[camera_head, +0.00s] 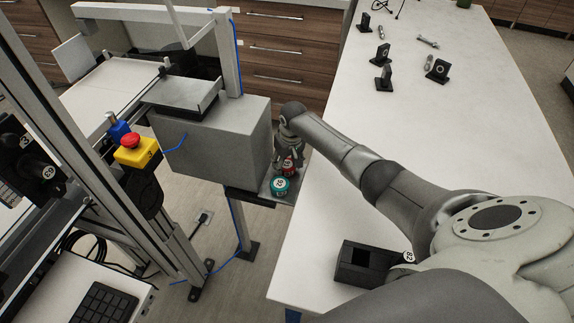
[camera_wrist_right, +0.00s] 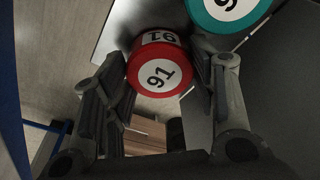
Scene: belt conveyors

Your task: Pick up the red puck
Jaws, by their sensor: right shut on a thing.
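The red puck (camera_head: 290,164) with a white "91" label sits beside the grey box, partly hidden by my right gripper (camera_head: 288,150). In the right wrist view, the red puck (camera_wrist_right: 158,68) is between the two fingers of my right gripper (camera_wrist_right: 160,88), which is shut on it. A teal puck (camera_head: 281,186) stands just in front of the red one on the small metal shelf; it also shows at the top of the right wrist view (camera_wrist_right: 228,12). My left gripper is not in view.
A large grey box (camera_head: 212,145) stands left of the pucks. The white table (camera_head: 385,120) is right, with small black stands (camera_head: 438,71) at its far end and a black holder (camera_head: 365,263) near its front. A yellow emergency-stop box (camera_head: 137,150) is farther left.

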